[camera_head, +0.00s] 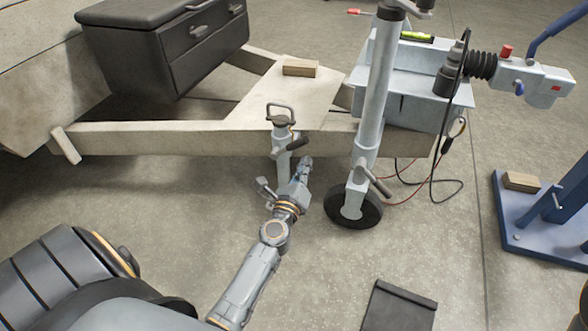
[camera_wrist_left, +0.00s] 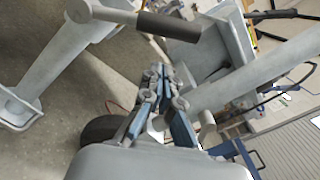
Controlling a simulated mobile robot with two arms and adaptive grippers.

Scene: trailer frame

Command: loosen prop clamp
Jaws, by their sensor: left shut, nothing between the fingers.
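The prop (camera_head: 283,162) is a light grey post with a looped top handle, standing by the near trailer beam. Its clamp handle (camera_head: 297,145) has a dark grip and sticks out to the right. In the left wrist view the clamp handle's dark grip (camera_wrist_left: 168,26) crosses the top, and the prop post (camera_wrist_left: 55,60) slants at the left. My left gripper (camera_head: 306,162) is shut and empty, just below and right of the clamp handle. In the left wrist view its fingertips (camera_wrist_left: 162,72) appear below the grip, apart from it. My right gripper is out of view.
The jockey wheel (camera_head: 354,208) and its tube (camera_head: 375,100) stand close to the right of my gripper, with a side handle (camera_head: 374,182). The trailer beam (camera_head: 190,138) runs behind. Cables (camera_head: 445,190) hang at the right. Floor in front is mostly clear.

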